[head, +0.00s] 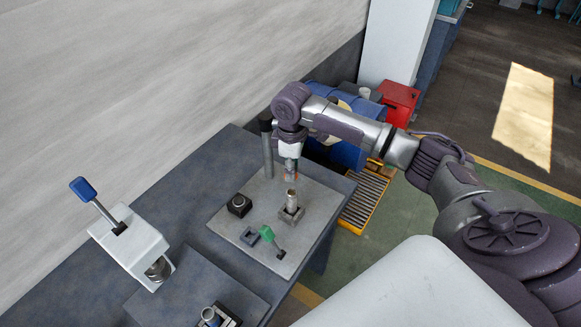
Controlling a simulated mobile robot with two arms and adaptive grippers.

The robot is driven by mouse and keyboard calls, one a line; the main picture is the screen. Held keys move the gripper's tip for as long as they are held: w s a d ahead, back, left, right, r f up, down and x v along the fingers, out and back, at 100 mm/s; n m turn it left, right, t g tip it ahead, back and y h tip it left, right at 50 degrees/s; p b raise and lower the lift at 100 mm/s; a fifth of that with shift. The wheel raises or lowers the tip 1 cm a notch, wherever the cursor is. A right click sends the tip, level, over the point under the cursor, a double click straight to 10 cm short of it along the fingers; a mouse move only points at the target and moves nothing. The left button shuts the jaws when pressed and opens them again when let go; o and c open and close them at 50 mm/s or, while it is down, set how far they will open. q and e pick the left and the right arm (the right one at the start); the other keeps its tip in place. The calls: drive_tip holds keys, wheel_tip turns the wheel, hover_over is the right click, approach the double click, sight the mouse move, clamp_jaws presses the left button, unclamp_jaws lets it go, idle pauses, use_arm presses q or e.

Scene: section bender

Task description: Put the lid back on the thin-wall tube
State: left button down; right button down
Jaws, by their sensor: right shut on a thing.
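The thin-wall tube (291,200) is a short metallic cylinder. It stands upright in a small square holder (285,216) on the grey plate (325,202). My right gripper (290,172) comes in from the right and points down just above the tube. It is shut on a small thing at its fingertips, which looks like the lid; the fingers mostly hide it. A small gap shows between the fingertips and the tube's top. My left gripper is not in view.
A white machine with a blue-knobbed lever (130,240) stands left. A blue drum (348,155) and red box (399,100) are beyond the bench.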

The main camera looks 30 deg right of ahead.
wheel_tip(320, 180, down, 4)
drive_tip(key=shift+d+f, duration=0.1)
drive_tip(key=shift+d, duration=0.05)
drive_tip(key=shift+f+b, duration=0.35)
drive_tip(key=shift+f, duration=0.05)
drive_tip(key=shift+p, duration=0.35)
idle(0.6)
drive_tip(key=shift+f, duration=0.2)
idle(1.4)
drive_tip(key=c, duration=0.8)
unclamp_jaws()
drive_tip(key=shift+o, duration=0.4)
drive_tip(key=o, duration=0.4)
